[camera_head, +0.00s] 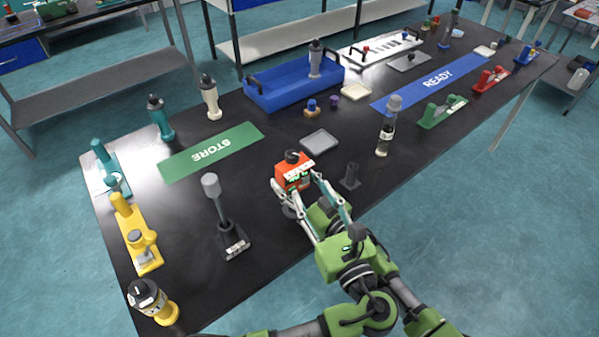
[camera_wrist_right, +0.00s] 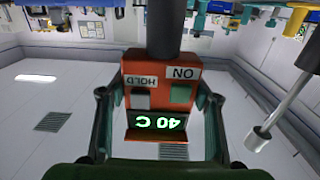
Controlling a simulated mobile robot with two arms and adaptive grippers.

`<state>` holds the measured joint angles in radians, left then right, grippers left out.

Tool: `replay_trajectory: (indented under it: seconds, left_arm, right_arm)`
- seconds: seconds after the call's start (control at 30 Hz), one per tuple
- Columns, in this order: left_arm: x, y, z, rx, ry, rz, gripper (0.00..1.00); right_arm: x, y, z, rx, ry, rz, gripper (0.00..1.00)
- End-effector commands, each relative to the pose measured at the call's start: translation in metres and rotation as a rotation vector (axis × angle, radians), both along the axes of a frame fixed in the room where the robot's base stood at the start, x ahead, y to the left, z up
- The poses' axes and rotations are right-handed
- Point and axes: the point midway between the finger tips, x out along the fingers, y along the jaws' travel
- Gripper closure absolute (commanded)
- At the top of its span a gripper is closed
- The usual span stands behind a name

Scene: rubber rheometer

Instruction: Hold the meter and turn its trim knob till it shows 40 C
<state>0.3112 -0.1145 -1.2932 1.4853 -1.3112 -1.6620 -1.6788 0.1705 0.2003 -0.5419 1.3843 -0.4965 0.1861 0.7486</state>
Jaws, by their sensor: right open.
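The orange meter (camera_head: 290,172) is above the near middle of the black table, with a black round part on it. In the right wrist view the meter (camera_wrist_right: 162,92) appears upside down; its lit display (camera_wrist_right: 157,122) reads 40 C. HOLD and ON labels and a black cylinder show beyond the display. My right gripper (camera_wrist_right: 160,115) is open, with a finger on each side of the meter. The trim knob cannot be picked out surely.
A grey-headed tool (camera_head: 211,187) stands left of the meter. A dark holder (camera_head: 350,177) stands close on the right and a grey tray (camera_head: 320,141) lies behind. The green STORE mat (camera_head: 180,168), blue READY mat (camera_head: 400,101) and blue bin (camera_head: 275,99) are farther off.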

Motion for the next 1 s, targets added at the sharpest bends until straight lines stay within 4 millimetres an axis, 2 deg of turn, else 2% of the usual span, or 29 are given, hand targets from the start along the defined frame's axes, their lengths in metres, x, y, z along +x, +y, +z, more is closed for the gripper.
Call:
replay_trajectory:
  seconds: [0.03, 0.1, 0.53, 0.67, 1.0]
  left_arm:
    - [0.000, 0.000, 0.000, 0.000, 0.000, 0.000, 0.60]
    - [0.000, 0.000, 0.000, 0.000, 0.000, 0.000, 0.60]
    - [0.000, 0.000, 0.000, 0.000, 0.000, 0.000, 0.60]
    - [0.000, 0.000, 0.000, 0.000, 0.000, 0.000, 0.60]
    - [0.000, 0.000, 0.000, 0.000, 0.000, 0.000, 0.60]
  right_arm:
    - [0.000, 0.000, 0.000, 0.000, 0.000, 0.000, 0.40]
    - [0.000, 0.000, 0.000, 0.000, 0.000, 0.000, 0.23]
    - [-0.005, -0.004, 0.000, 0.000, 0.000, 0.000, 0.23]
    - [-0.021, -0.015, -0.002, -0.002, 0.002, 0.000, 0.23]
    - [-0.079, -0.055, -0.001, 0.000, 0.002, 0.001, 0.23]
